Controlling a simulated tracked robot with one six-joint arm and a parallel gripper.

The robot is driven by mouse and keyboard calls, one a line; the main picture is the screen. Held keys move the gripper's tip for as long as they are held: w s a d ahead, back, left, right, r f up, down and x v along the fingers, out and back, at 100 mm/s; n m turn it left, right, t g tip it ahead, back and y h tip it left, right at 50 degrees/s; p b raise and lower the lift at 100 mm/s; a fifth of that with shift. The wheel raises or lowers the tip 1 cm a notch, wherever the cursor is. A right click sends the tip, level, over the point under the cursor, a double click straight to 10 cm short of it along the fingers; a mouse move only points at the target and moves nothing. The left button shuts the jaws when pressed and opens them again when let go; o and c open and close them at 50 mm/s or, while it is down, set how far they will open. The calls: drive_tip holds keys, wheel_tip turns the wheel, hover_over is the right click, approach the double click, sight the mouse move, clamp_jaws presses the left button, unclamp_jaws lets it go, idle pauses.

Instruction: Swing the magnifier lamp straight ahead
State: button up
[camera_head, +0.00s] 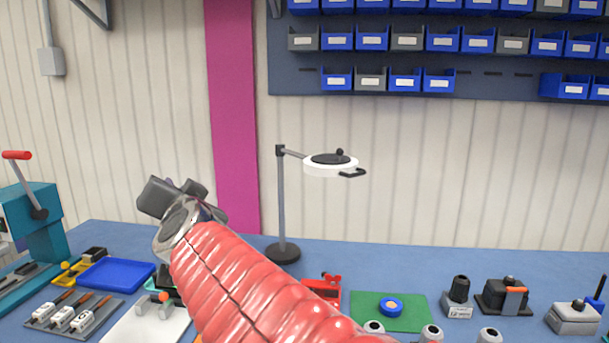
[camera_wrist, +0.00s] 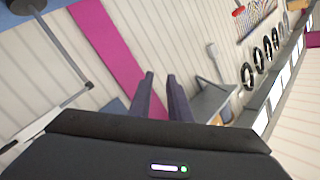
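The magnifier lamp stands on the bench in the head view, with a round dark base, an upright grey pole (camera_head: 281,205) and a short arm pointing right. Its white ring head (camera_head: 330,168) has a dark top with a knob, and a small black handle (camera_head: 353,173) juts from its right side. My gripper (camera_head: 170,197) is left of the pole, apart from the lamp. In the wrist view its two dark fingers (camera_wrist: 160,77) are parted by a narrow gap with nothing between them.
A blue tray (camera_head: 116,274), a teal press (camera_head: 40,220) with a red lever and several switches lie at left. A green mat (camera_head: 400,312) and small fixtures lie at right. Blue bins (camera_head: 440,40) hang on the wall. Air around the lamp head looks clear.

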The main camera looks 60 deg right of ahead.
drive_tip(key=s+d+r+m+g+h, duration=0.2)
drive_tip(key=s+d+m+g+h, duration=0.15)
drive_tip(key=d, duration=0.35)
drive_tip(key=s+d+r+m+g+h, duration=0.1)
drive_tip(key=s+d+m+g+h, duration=0.1)
drive_tip(key=d+m+h, duration=0.4)
drive_tip(key=m+g+y, duration=0.2)
drive_tip(key=m+g, duration=0.6)
drive_tip(key=g, duration=0.2)
approach(355, 175)
drive_tip(key=a, duration=0.2)
drive_tip(key=shift+s+a+n+h, duration=0.1)
drive_tip(key=shift+n+h, duration=0.15)
drive_tip(key=x, duration=1.3)
drive_tip(key=shift+d, duration=0.4)
drive_tip(key=shift+c, duration=0.2)
clamp_jaws()
drive_tip(key=shift+f, duration=0.1)
